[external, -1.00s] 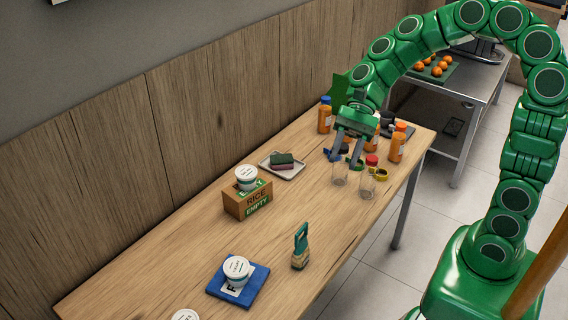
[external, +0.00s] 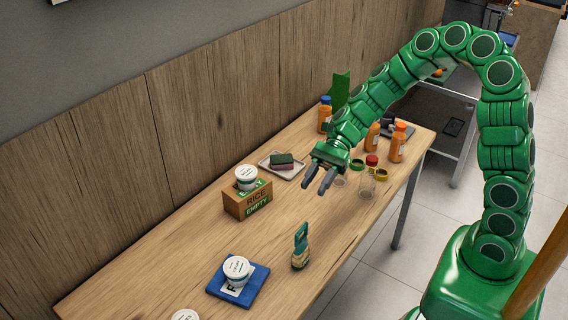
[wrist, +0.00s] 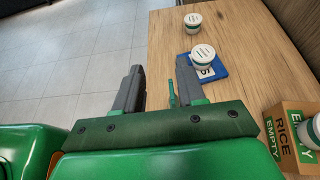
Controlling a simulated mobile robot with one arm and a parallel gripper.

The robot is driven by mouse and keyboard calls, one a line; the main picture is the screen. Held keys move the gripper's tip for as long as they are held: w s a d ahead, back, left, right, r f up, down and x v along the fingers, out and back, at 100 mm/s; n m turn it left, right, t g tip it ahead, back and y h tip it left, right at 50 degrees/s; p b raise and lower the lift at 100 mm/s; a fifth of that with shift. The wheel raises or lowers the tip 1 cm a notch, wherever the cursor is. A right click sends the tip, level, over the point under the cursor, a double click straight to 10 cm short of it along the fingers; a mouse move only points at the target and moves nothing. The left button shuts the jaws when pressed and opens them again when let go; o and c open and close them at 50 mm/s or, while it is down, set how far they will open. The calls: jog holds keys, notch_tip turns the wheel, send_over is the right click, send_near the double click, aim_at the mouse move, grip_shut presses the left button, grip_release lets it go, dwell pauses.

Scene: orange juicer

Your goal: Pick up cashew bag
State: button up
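A small tan bag with a green top (external: 300,250) stands upright near the table's front edge; its label is too small to read, and it is the only bag I see. In the wrist view its green top (wrist: 172,94) shows between my fingers, nearer the right finger, which hides part of its lower end. My gripper (external: 317,190) is open and empty above the table, beyond the bag and apart from it. Both spread fingers of my gripper show in the wrist view (wrist: 160,68).
A cardboard rice box (external: 247,203) with a white tub (external: 246,178) on it stands left of the bag. Another tub (external: 236,268) sits on a blue packet (external: 255,287). Juice bottles (external: 397,146) and glass jars (external: 366,184) stand at the far end. Table around the bag is clear.

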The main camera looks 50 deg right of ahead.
send_near(304, 226)
jog(key=x, duration=0.5)
jog(key=shift+x, duration=3.95)
jog(key=shift+w, duration=0.1)
grip_shut()
